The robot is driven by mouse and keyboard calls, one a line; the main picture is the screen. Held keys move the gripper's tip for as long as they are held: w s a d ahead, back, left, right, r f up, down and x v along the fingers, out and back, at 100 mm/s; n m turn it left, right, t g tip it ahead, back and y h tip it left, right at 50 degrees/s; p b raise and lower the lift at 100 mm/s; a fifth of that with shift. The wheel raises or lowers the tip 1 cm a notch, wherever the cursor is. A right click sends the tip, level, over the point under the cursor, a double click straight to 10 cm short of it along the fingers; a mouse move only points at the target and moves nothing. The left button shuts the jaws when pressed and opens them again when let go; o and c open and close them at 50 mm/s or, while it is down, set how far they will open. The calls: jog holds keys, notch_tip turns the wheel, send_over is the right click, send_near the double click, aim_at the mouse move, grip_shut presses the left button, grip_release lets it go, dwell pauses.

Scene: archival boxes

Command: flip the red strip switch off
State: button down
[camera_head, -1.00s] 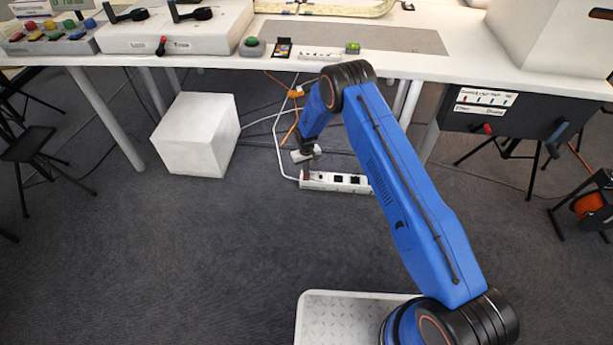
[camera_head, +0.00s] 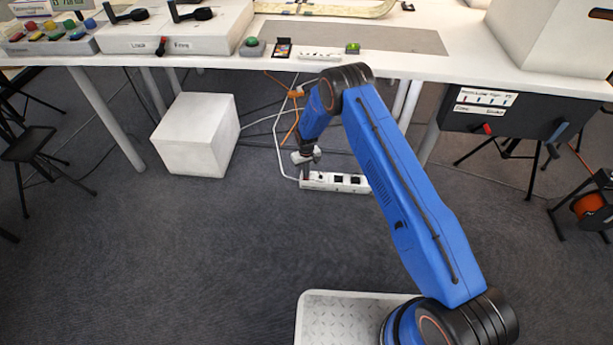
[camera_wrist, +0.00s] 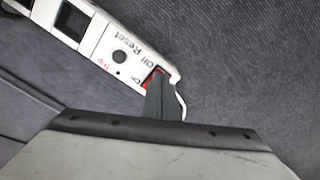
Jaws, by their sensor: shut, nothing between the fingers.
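A white power strip (camera_head: 328,186) lies on the dark carpet under the table. Its red switch (camera_wrist: 149,81) sits near the strip's end in the wrist view, beside small printed labels and a round black button. My gripper (camera_wrist: 159,75) is shut and empty, with its fingertips at the red switch and covering part of it. I cannot tell whether they touch it or which way the switch is tilted. In the head view my gripper (camera_head: 306,178) points down at the left end of the strip.
A white box (camera_head: 195,135) stands on the carpet to the left. Cables (camera_head: 277,135) run behind the strip, and a white cord leaves its end. The white table (camera_head: 300,60) stands above and behind. Carpet in front of the strip is clear.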

notch_tip(320, 180, up, 7)
dwell(1.0)
jog(key=shift+a+f, duration=0.1)
dwell(0.4)
